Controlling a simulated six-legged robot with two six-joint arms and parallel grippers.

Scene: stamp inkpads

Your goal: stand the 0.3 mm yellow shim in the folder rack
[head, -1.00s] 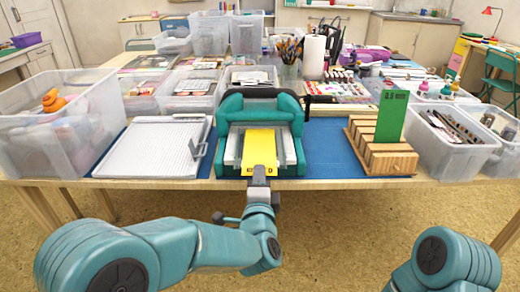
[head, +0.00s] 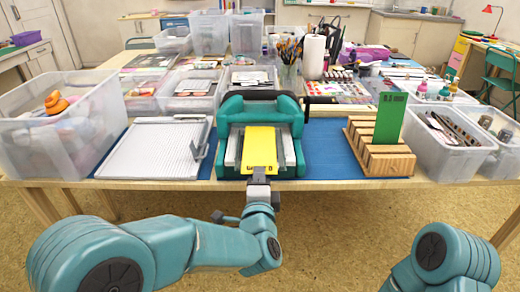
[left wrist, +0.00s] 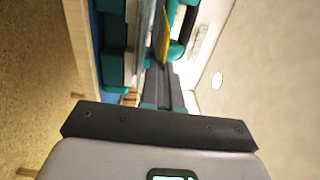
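The yellow shim (head: 259,147) lies in the middle of a teal press-like device (head: 231,115), between its pale side strips. Black print runs along its near edge, too small to read surely. My left gripper (head: 258,182) is shut on that near edge. In the left wrist view my left fingers (left wrist: 164,88) are close together, with the yellow shim (left wrist: 161,35) at their tips. The wooden folder rack (head: 388,162) stands to the right, with a green shim (head: 390,117) upright in it. My right gripper is out of view; only part of my right arm shows.
A white ribbed board (head: 150,150) lies left of the teal device. A clear bin (head: 60,135) stands at the far left. Another clear bin (head: 450,150) stands right of the rack. Bare blue mat (head: 333,155) lies between device and rack.

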